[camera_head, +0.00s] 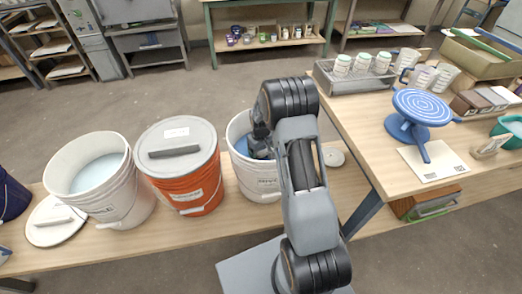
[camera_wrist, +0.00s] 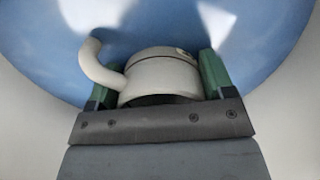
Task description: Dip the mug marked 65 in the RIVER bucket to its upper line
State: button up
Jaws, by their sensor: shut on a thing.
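My gripper (camera_head: 262,148) reaches down into a white bucket (camera_head: 262,190) on the low bench; the label on its front is only partly readable. In the wrist view my gripper (camera_wrist: 157,84) has its green fingertips shut on a cream mug (camera_wrist: 160,72), one on each side. The mug's handle (camera_wrist: 98,64) points left. Blue glaze (camera_wrist: 270,50) fills the view behind the mug, within the bucket's pale wall. I cannot tell how deep the mug sits in the glaze. No number shows on the mug, and the head view hides it.
An orange bucket (camera_head: 205,190) with its lid on stands just left, then an open white bucket (camera_head: 128,205) with pale glaze. A loose lid (camera_head: 333,157) lies right of my bucket. The higher table at right holds a blue banding wheel (camera_head: 421,107) and several mugs.

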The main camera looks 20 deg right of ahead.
jog(key=shift+f+b, duration=0.35)
jog(key=shift+f, duration=0.35)
jog(key=shift+r, duration=0.15)
dwell(1.7)
notch_tip(320, 180, up, 8)
jog(key=p, duration=0.5)
jog(key=shift+r+p, duration=0.25)
jog(key=shift+p, duration=0.15)
dwell(1.5)
notch_tip(320, 180, up, 15)
jog(key=p, duration=0.9)
jog(key=shift+p, duration=0.4)
